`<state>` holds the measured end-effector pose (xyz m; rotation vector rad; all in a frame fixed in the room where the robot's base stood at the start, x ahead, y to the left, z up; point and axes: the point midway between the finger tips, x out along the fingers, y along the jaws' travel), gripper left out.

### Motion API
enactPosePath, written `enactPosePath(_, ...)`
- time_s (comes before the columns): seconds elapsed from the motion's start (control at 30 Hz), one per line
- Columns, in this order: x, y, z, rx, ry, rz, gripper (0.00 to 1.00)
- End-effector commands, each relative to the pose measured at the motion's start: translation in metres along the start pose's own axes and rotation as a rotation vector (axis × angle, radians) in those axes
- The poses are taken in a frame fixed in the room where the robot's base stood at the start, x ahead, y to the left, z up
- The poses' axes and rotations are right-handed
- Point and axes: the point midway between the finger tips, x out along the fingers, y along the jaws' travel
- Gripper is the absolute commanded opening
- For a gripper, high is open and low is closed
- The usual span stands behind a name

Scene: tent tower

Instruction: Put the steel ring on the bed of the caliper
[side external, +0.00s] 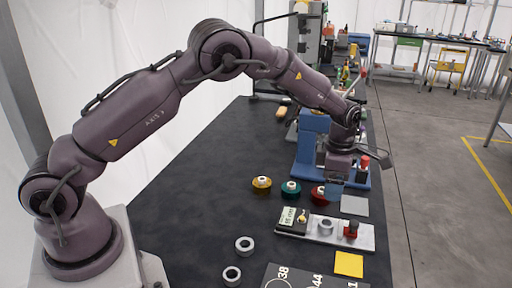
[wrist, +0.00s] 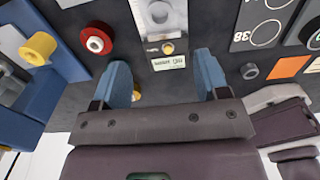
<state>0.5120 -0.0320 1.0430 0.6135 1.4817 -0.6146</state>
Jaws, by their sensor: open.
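The caliper (side external: 364,239) is a pale plate with a display block (side external: 292,219) at its left and a red-topped part at its right. A steel ring (side external: 325,228) sits on its bed between these two parts; it also shows at the top of the wrist view (wrist: 159,11). My gripper (side external: 337,180) is open and empty, behind and above the caliper. In the wrist view its blue fingers (wrist: 164,82) are wide apart, with the caliper's display (wrist: 168,62) beyond the gap. The ring is clear of the fingers.
Two more grey rings (side external: 244,246) (side external: 232,275) lie on the dark table. Yellow (side external: 262,186), teal (side external: 291,190) and red (side external: 319,196) spools stand behind the caliper. A blue stand (side external: 308,150) is farther back. A numbered card (side external: 310,278) and yellow square (side external: 349,264) lie in front.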

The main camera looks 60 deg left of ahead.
Motion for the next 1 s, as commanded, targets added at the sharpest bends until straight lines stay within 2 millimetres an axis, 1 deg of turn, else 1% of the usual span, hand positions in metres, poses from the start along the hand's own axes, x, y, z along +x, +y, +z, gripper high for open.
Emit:
enactPosePath(0.07,-0.007,0.0,-0.001,0.021,-0.007,0.004,0.68)
enactPosePath(0.13,-0.022,-0.002,-0.005,0.075,-0.022,0.011,0.68)
enactPosePath(0.17,-0.031,-0.003,-0.008,0.112,-0.031,0.016,0.68)
enactPosePath(0.27,-0.073,-0.011,-0.023,0.294,-0.069,0.042,0.68)
enactPosePath(0.3,-0.092,-0.017,-0.032,0.385,-0.084,0.057,0.68)
enactPosePath(0.37,-0.118,-0.027,-0.046,0.531,-0.103,0.085,0.68)
enactPosePath(0.4,-0.135,-0.035,-0.057,0.631,-0.114,0.106,0.68)
enactPosePath(0.47,-0.157,-0.048,-0.073,0.781,-0.126,0.142,0.68)
enactPosePath(0.5,-0.17,-0.057,-0.084,0.882,-0.129,0.169,0.68)
enactPosePath(0.57,-0.187,-0.072,-0.102,1.035,-0.13,0.213,0.68)
enactPosePath(0.6,-0.198,-0.082,-0.114,1.136,-0.126,0.243,0.68)
enactPosePath(0.67,-0.21,-0.098,-0.132,1.288,-0.112,0.29,0.68)
enactPosePath(0.7,-0.216,-0.109,-0.144,1.391,-0.098,0.322,0.68)
enactPosePath(0.77,-0.224,-0.126,-0.163,1.544,-0.069,0.371,0.68)
enactPosePath(0.8,-0.226,-0.137,-0.175,1.643,-0.044,0.403,0.68)
enactPosePath(0.9,-0.228,-0.162,-0.202,1.878,0.033,0.476,0.68)
enactPosePath(1.0,-0.224,-0.181,-0.223,2.066,0.116,0.529,0.68)
